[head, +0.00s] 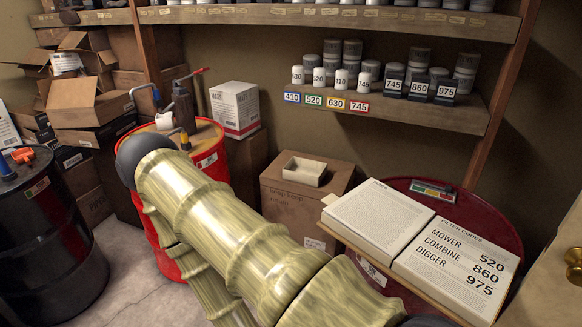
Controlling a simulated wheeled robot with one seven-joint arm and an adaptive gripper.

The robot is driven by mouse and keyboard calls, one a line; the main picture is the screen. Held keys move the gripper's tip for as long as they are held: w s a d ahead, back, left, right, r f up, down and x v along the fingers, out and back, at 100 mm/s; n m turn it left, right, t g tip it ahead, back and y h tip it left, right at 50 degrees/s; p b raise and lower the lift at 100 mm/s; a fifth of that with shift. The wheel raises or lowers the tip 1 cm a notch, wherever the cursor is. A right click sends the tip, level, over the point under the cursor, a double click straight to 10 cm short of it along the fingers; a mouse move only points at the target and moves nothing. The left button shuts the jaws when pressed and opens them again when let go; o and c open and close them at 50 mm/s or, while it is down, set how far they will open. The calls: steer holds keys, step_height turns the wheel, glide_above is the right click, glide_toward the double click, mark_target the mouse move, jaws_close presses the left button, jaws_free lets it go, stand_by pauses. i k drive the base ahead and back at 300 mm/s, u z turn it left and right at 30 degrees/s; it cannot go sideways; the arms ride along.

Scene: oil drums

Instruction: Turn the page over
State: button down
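An open book lies on a board on top of a dark red drum (503,232) at the right. Its left page (378,215) is filled with small print. Its right page (458,268) is headed "Filter codes" and reads mower 520, combine 860, digger 975. Both pages lie flat. My bamboo-like arm crosses the lower middle of the picture, left of the book. My gripper is not in view.
A shelf (440,113) behind holds several canisters and has coloured tags 410, 520, 630, 745. A box (290,208) with a small tray (304,171) stands left of the book. A red drum (205,160) and a black drum (40,225) stand at left.

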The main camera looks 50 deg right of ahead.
mark_target(386, 217)
steer(key=i, duration=1.9)
steer(key=z, duration=2.1)
